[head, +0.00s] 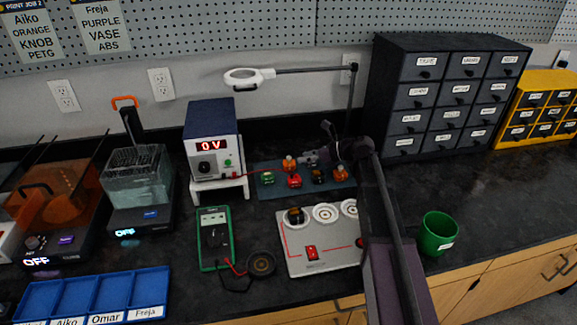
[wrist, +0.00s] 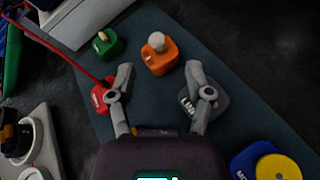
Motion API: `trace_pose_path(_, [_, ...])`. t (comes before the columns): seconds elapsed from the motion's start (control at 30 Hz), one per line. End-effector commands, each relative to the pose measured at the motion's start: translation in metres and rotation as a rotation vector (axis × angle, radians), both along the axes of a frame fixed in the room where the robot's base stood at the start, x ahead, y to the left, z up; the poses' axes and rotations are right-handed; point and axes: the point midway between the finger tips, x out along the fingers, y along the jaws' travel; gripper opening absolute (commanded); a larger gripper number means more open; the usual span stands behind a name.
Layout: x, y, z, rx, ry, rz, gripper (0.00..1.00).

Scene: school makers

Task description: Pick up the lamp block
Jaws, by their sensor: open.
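An orange block with a pale round bulb on top, which looks like the lamp block (wrist: 160,58), sits on a dark blue-grey mat (wrist: 228,78); it also shows in the head view (head: 289,164). My gripper (wrist: 160,72) is open and empty, its spread fingertips just short of the orange block in the picture. It also shows over the mat in the head view (head: 308,157). A red block (wrist: 99,98) is by the left finger. A dark block marked with white letters (wrist: 207,102) is partly behind the right finger. I cannot tell the gripper's exact height.
A green block (wrist: 106,45) stands left of the orange one, and a blue block with a yellow disc (wrist: 268,166) lower right. A red lead runs to the red block. The power supply (head: 212,145) and white switch board (head: 307,258) flank the mat.

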Motion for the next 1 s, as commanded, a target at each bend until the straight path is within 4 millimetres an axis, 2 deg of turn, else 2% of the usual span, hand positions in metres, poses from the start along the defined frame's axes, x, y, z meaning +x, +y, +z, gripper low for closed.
trace_pose_path(0.27, [0.001, 0.006, -0.002, 0.000, 0.000, 0.000, 0.66])
trace_pose_path(0.7, [0.007, 0.047, -0.014, 0.000, 0.001, 0.000, 0.66])
trace_pose_path(1.0, [0.007, 0.049, -0.013, -0.001, 0.000, -0.002, 0.66])
